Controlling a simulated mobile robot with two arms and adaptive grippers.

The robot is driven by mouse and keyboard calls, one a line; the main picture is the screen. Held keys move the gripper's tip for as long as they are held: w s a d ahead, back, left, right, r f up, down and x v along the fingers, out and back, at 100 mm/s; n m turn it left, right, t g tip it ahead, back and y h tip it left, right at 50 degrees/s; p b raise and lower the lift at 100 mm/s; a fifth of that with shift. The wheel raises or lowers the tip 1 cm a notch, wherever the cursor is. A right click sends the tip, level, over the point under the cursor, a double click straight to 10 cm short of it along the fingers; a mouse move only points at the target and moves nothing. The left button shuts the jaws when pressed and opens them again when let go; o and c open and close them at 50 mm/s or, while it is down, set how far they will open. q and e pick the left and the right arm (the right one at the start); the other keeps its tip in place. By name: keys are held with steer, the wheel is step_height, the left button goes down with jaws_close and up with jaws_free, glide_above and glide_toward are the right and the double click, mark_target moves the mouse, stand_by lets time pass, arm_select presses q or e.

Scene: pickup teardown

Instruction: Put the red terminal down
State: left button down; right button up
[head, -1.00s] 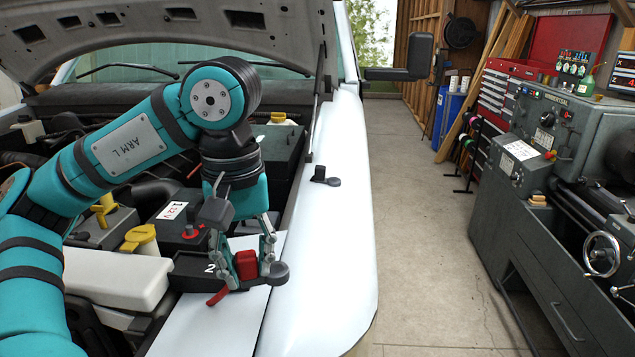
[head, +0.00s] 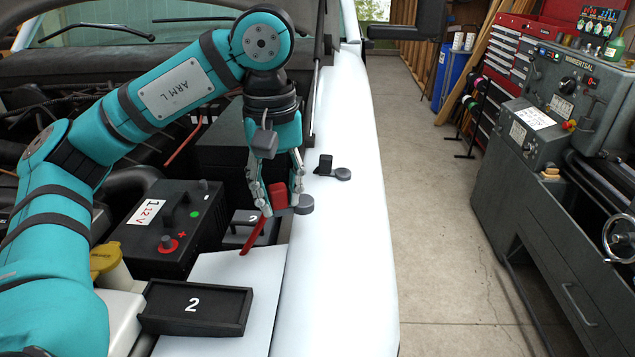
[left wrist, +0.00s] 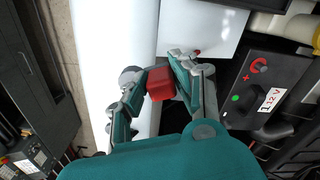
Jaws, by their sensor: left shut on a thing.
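My left gripper (head: 281,204) is shut on the red terminal (head: 270,207), a small red block between its fingertips. In the head view it is beside the engine bay, near the inner edge of the white fender (head: 345,260). A red strip (head: 256,237) slants down-left below the terminal. The left wrist view also shows the red terminal (left wrist: 160,84) between the fingers. I cannot tell whether the terminal touches anything below. My right gripper is in neither view.
A battery marked 1 12V (head: 135,248) stands to the left. A black tray marked 2 (head: 160,318) lies in front, and another dark part marked 2 (head: 233,238) is behind. A black clamp-like piece (head: 325,165) lies on the fender.

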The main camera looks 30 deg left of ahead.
arm_select(q)
steer(key=w, duration=0.3)
steer(key=w+p, duration=0.1)
steer(key=w, duration=0.2)
steer(key=w+d+p, duration=0.1)
steer(key=w, duration=0.2)
steer(key=shift+w+f, duration=0.1)
steer(key=shift+f, duration=0.25)
step_height(320, 180, down, 3)
steer(key=shift+w+a+f+p, duration=0.1)
steer(key=shift+a+f+p, duration=0.1)
steer(key=shift+p, duration=1.05)
steer(key=shift+f, duration=0.25)
steer(key=shift+d+f+b, duration=0.15)
steer(key=shift+f+b, duration=0.05)
steer(key=shift+b, duration=0.15)
steer(key=shift+f+b, duration=0.4)
steer(key=c, duration=1)
jaws_free()
steer(key=shift+r, duration=0.1)
steer(key=shift+c, duration=0.2)
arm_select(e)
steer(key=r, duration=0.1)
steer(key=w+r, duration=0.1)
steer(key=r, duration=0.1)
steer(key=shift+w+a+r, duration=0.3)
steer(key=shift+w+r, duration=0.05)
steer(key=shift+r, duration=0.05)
